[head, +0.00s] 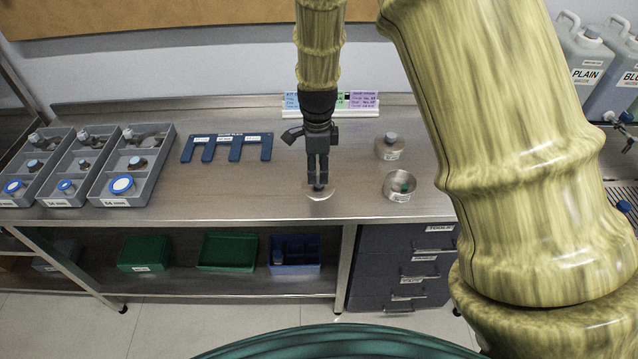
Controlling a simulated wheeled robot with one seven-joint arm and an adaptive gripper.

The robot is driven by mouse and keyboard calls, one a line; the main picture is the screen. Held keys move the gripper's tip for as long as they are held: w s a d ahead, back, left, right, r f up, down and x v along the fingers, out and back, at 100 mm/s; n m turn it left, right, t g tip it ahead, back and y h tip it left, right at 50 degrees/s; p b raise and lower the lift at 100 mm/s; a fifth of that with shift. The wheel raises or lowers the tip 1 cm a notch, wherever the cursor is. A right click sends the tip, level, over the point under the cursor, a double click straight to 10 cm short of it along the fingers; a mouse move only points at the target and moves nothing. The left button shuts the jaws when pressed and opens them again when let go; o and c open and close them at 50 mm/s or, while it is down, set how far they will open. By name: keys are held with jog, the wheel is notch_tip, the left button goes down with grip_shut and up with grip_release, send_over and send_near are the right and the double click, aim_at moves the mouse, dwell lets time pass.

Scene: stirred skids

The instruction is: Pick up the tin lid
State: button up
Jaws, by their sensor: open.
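The tin lid (320,195) is a shiny round disc that lies on the steel bench near its front edge. A small dark knob seems to stand at its middle. My gripper (318,184) points straight down right over the lid, with its fingertips at the knob. Its fingers are open but look close together from here. I cannot tell whether they touch the knob, which they partly hide.
A second round container (388,154) with a grey cap stands behind the open tin. A blue slotted rack (226,138) lies left of my gripper. Grey compartment trays (122,200) hold several small items at the far left. Bare bench lies between the rack and the lid.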

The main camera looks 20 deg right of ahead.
jog(key=f, duration=0.1)
jog(key=f+p, duration=0.1)
jog(key=f, duration=0.1)
jog(key=shift+w+d+f, duration=0.15)
jog(key=shift+d, duration=0.05)
jog(key=shift+f+p, duration=0.4)
jog(key=shift+f, duration=0.45)
grip_shut()
jog(key=shift+r, duration=0.15)
